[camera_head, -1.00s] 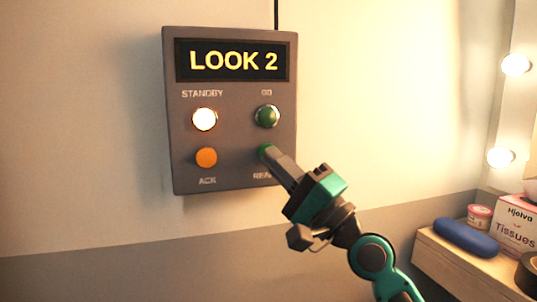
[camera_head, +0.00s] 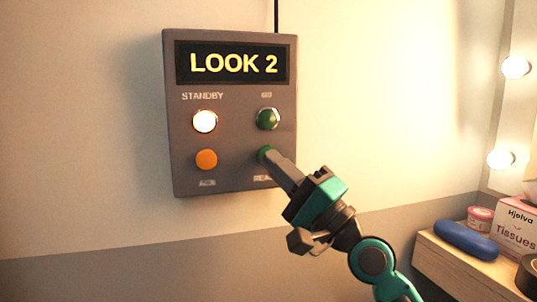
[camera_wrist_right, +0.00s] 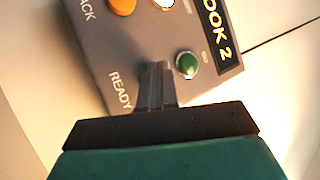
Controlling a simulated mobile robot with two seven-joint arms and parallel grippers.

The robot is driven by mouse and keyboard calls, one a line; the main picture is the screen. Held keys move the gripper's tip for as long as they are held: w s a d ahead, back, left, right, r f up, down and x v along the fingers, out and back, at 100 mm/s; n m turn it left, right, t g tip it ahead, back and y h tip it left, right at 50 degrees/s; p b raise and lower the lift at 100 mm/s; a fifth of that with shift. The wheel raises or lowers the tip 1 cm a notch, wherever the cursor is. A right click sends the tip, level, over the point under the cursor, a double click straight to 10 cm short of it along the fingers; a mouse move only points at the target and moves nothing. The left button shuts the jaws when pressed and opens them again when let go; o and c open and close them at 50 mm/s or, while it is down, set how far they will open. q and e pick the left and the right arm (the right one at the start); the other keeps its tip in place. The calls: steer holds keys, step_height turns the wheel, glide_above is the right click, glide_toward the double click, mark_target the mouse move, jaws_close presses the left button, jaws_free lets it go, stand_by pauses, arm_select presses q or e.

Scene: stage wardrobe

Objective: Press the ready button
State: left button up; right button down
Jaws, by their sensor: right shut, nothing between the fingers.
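A grey control box (camera_head: 235,180) is fixed to the wall, its display (camera_head: 233,63) reading "LOOK 2". The green ready button (camera_head: 266,153) is at its lower right, mostly hidden behind my fingertips; a sliver of it shows in the right wrist view (camera_wrist_right: 146,70). My right gripper (camera_head: 270,160) is shut and empty, its tips at the ready button; they also show in the right wrist view (camera_wrist_right: 157,68). I cannot tell whether they touch it or whether it is pushed in. My left gripper is not in view.
Close by on the box are the green GO lamp (camera_head: 267,118), the lit white STANDBY lamp (camera_head: 205,121) and the orange ACK button (camera_head: 206,159). A wooden shelf (camera_head: 440,262) at the right holds a blue case (camera_head: 466,239) and a tissue box (camera_head: 515,228).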

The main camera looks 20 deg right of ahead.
steer(key=shift+s, duration=0.5)
steer(key=s+p, duration=0.2)
steer(key=s, duration=0.3)
steer(key=shift+d, duration=0.15)
stand_by(0.5)
